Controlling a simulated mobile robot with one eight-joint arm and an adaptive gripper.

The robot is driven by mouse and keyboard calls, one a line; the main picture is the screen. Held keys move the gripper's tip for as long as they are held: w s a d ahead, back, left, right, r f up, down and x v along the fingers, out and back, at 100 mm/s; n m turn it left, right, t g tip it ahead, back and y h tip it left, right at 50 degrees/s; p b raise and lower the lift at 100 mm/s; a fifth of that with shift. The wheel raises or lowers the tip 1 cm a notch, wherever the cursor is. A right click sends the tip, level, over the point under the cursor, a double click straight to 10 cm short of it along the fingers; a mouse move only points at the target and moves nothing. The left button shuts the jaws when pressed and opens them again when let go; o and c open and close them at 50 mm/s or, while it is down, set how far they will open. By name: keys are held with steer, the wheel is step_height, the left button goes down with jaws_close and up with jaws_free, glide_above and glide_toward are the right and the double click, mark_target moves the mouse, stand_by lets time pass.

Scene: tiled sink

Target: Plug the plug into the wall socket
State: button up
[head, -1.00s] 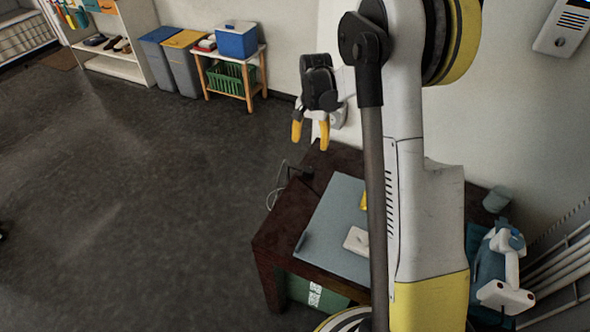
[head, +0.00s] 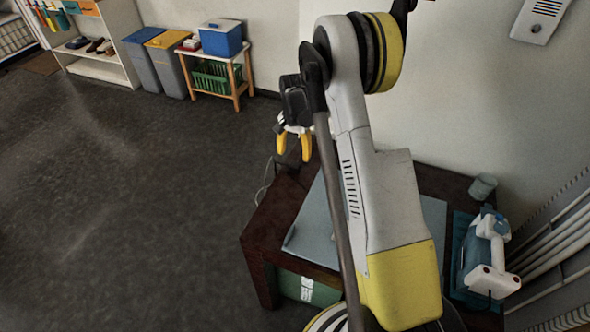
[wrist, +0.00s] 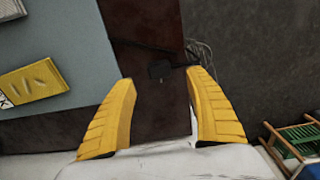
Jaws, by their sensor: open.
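The small black plug (wrist: 160,70) lies on the dark wooden table (wrist: 150,20) near its edge, with a thin cable (wrist: 200,52) beside it hanging off the edge. In the wrist view it appears between the tips of my open, empty gripper (wrist: 160,78), slightly beyond them. In the head view my gripper (head: 293,148) points down over the table's far left corner, yellow fingers apart. There the cable (head: 263,192) hangs at the table's left side, and the plug is hard to make out behind the fingers. I cannot make out the wall socket in the current views.
A blue-grey mat (wrist: 60,35) with a yellow item (wrist: 35,82) covers part of the table. A blue-and-white device (head: 487,255) and a cup (head: 482,187) stand at the right. A small shelf (head: 233,88) and bins stand farther back. Floor at left is clear.

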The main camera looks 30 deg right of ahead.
mark_target(295, 164)
steer(key=shift+f, duration=1.2)
steer(key=shift+f+b, duration=0.1)
steer(key=shift+b, duration=0.2)
steer(key=f+b, duration=0.2)
steer(key=f, duration=0.3)
steer(key=shift+d+b, duration=0.2)
steer(key=shift+b, duration=0.2)
steer(key=shift+c, duration=0.2)
steer(key=c, duration=1.1)
